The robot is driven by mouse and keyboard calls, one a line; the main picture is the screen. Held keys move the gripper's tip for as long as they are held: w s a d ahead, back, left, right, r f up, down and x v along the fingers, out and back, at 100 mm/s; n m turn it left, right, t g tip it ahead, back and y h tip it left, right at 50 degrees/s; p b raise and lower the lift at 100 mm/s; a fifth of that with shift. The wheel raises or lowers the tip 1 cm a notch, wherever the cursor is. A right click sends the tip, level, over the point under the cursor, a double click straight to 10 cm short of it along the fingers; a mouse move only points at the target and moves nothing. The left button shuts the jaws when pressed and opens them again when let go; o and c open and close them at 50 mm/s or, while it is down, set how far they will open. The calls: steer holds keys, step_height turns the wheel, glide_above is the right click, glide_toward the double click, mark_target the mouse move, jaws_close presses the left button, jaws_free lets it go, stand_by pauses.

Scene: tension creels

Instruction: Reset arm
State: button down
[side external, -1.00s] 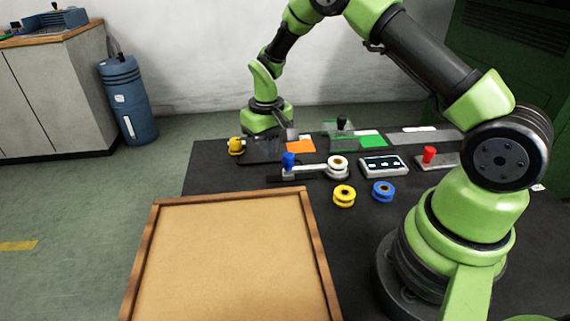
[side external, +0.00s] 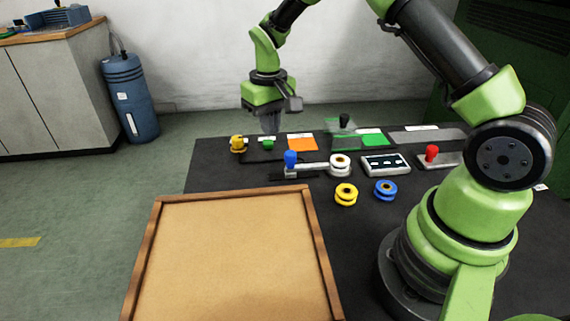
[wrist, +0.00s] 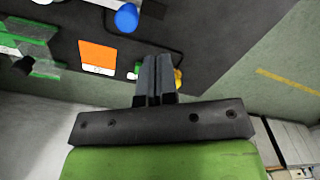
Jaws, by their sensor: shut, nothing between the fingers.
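My gripper (side external: 270,124) is shut and empty above the back left of the black table. Its two fingers lie together in the wrist view (wrist: 155,62). Below the fingertips, a green spool (side external: 268,145) sits on a dark base. A yellow spool (side external: 237,143) stands just left of it, and it shows partly behind the fingers in the wrist view (wrist: 178,80). No spool touches the fingers as far as I can see.
A blue-knobbed lever (side external: 291,159) and a white spool (side external: 340,162) stand mid-table. Yellow (side external: 346,193) and blue (side external: 385,189) spools lie in front. An orange patch (side external: 301,144), a display box (side external: 386,164), a red-knobbed lever (side external: 432,154) and a wood-rimmed tray (side external: 152,238) are around.

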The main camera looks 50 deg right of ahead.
steer(key=s+a+r+t, duration=0.2)
steer(key=s+r, duration=0.2)
steer(key=r, duration=0.4)
steer(key=s+a+r+t, duration=0.25)
steer(key=s+r, duration=0.25)
steer(key=r, duration=0.3)
steer(key=s+a+r+m+t+y, duration=0.1)
steer(key=s+a+r+t+y, duration=0.1)
steer(key=s, duration=1.2)
steer(key=shift+a+r+t, duration=0.35)
steer(key=shift+a+r, duration=0.2)
steer(key=shift+a, duration=0.15)
